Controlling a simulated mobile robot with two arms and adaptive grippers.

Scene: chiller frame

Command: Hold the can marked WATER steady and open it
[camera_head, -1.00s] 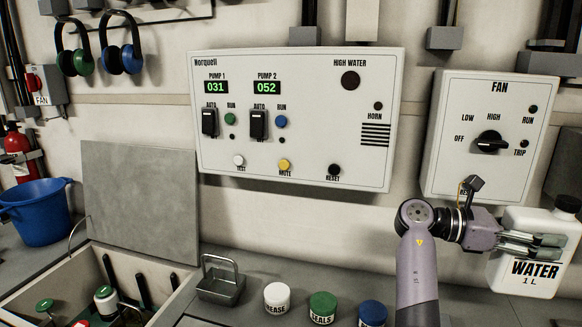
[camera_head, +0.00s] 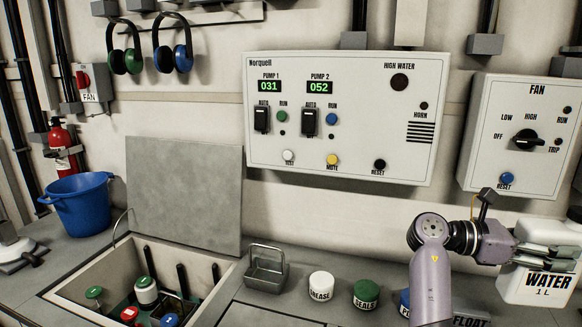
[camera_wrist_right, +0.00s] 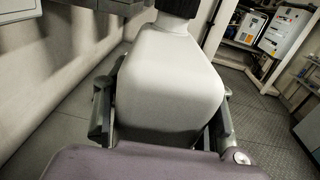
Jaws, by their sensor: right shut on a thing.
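The white can marked WATER 1 L (camera_head: 541,284) is at the right edge of the head view, partly covered by my fingers. Its top is largely cut off there. My right gripper (camera_head: 552,256) is shut on the can from the left side. In the right wrist view the can's white body (camera_wrist_right: 172,85) fills the middle, with a gripper finger (camera_wrist_right: 101,110) on each side of it. A dark cap (camera_wrist_right: 180,6) shows at the top edge of that view, cut off. My left gripper is not in view.
An open pit (camera_head: 75,290) with coloured-topped fittings lies at the front left. A wire-handled metal box (camera_head: 266,272) and jars marked GREASE (camera_head: 321,287) and SEALS (camera_head: 366,295) stand on the bench. A pump panel (camera_head: 340,150) and fan box (camera_head: 525,135) hang on the wall.

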